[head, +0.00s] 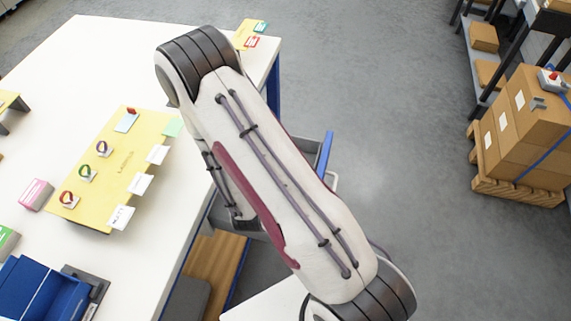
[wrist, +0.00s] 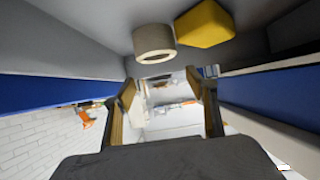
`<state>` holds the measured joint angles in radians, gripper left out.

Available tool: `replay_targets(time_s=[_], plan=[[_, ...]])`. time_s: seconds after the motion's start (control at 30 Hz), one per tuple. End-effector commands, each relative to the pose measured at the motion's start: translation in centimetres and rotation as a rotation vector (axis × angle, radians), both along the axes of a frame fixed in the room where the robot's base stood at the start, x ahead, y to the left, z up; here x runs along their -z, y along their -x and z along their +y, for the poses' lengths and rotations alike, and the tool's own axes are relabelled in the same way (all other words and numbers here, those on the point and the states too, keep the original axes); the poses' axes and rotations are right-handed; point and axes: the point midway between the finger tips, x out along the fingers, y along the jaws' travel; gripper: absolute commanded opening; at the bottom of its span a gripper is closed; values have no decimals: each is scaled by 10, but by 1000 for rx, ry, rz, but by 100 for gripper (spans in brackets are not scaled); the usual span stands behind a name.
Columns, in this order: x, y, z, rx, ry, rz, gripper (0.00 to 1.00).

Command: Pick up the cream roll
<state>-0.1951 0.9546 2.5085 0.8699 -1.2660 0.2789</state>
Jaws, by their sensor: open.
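The cream roll (wrist: 155,42) shows in the upper middle of the wrist view, a short hollow cylinder against a grey surface, beside a yellow block (wrist: 205,24). My gripper (wrist: 161,80) is open, with its two fingers apart and nothing between them. The roll appears just past the fingertips and above them in the picture; I cannot tell the exact gap. In the head view my own arm fills the middle, and neither the gripper nor the roll can be seen.
Blue bands (wrist: 40,95) and grey walls flank the gripper in the wrist view. In the head view, a white table (head: 60,65) carries a yellow board (head: 125,178) with small rings and cards. Boxes (head: 525,110) stand on a pallet at right. Open floor lies between.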

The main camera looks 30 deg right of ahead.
Motion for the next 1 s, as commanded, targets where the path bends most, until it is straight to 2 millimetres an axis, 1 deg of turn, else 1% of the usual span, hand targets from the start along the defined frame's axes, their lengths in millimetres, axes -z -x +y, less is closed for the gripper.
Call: replay_targets(time_s=[0.17,0.33,0.73,1.0], plan=[[0,0,0,0,0,0,57],[5,1,0,0,0,2,57],[32,1,0,0,0,1,57],[44,-14,-15,0,-3,4,57]])
